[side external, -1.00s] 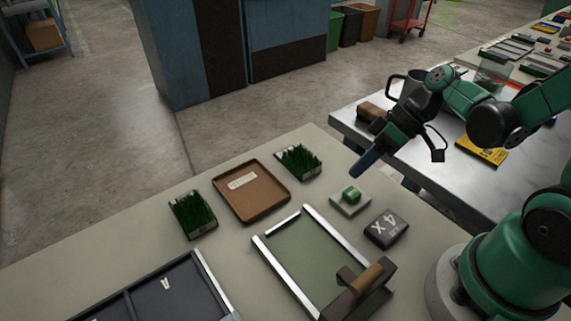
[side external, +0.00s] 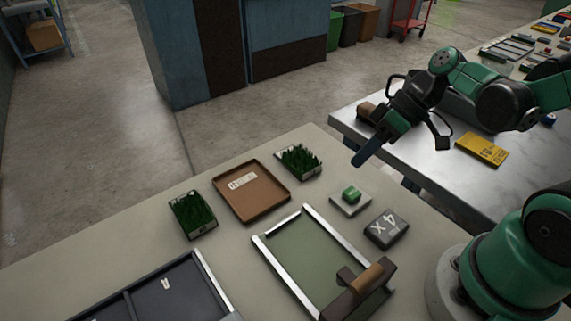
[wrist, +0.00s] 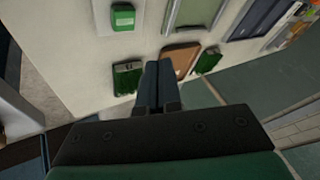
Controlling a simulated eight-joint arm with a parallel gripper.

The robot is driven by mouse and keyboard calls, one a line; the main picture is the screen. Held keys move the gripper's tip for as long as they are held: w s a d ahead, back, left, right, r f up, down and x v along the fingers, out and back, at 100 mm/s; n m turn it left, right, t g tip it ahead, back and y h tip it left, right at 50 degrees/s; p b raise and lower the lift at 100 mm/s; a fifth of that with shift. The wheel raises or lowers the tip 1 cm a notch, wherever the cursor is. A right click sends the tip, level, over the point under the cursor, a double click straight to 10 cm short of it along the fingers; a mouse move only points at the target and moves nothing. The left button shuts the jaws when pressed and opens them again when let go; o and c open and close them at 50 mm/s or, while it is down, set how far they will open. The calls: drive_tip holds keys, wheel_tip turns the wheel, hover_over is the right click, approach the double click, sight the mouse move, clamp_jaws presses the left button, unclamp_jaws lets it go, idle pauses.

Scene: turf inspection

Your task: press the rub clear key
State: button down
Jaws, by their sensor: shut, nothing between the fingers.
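A green key (side external: 351,194) sits on a small pale square base on the bench, between a turf block and a dark grey block marked 4X. The key also shows at the top of the wrist view (wrist: 123,16), with a pale mark on it too small to read. My gripper (side external: 357,163) is shut and empty, with its dark blue fingers pointing down and left. It is above the bench surface, beyond the key in the side view and apart from it. In the wrist view, my closed fingertips (wrist: 158,65) are below and to the right of the key.
Two turf blocks (side external: 299,161) (side external: 193,215) flank a brown tray (side external: 273,209) with a label. A green panel with metal rails (side external: 304,254) carries a wooden-handled bar (side external: 360,287). The 4X block (side external: 386,229) is close to the key. A dark divided tray (side external: 128,312) lies front left.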

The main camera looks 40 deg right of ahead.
drive_tip(key=h, duration=0.1)
drive_tip(key=r+m+h, duration=0.1)
drive_tip(key=shift+w+m+t+h, duration=0.2)
drive_tip(key=shift+m+t+h, duration=0.1)
drive_tip(key=shift+t+h, duration=0.1)
drive_tip(key=r+m+t+h, duration=0.1)
drive_tip(key=r, duration=0.1)
drive_tip(key=w+r+m+t+h, duration=0.1)
drive_tip(key=t+h, duration=0.1)
drive_tip(key=shift+w+r, duration=0.15)
drive_tip(key=shift+r, duration=0.25)
drive_tip(key=r+n+g, duration=0.1)
drive_tip(key=n+g, duration=0.1)
drive_tip(key=n, duration=0.4)
drive_tip(key=s+r+n+g, duration=0.1)
drive_tip(key=n+g, duration=0.1)
drive_tip(key=n, duration=0.4)
drive_tip(key=r+n+g, duration=0.1)
drive_tip(key=n+g, duration=0.1)
drive_tip(key=n, duration=0.3)
drive_tip(key=shift+s+a+n+g, duration=0.15)
drive_tip(key=shift+a+n+g, duration=0.1)
drive_tip(key=shift+n+g, duration=0.15)
drive_tip(key=shift+f, duration=0.1)
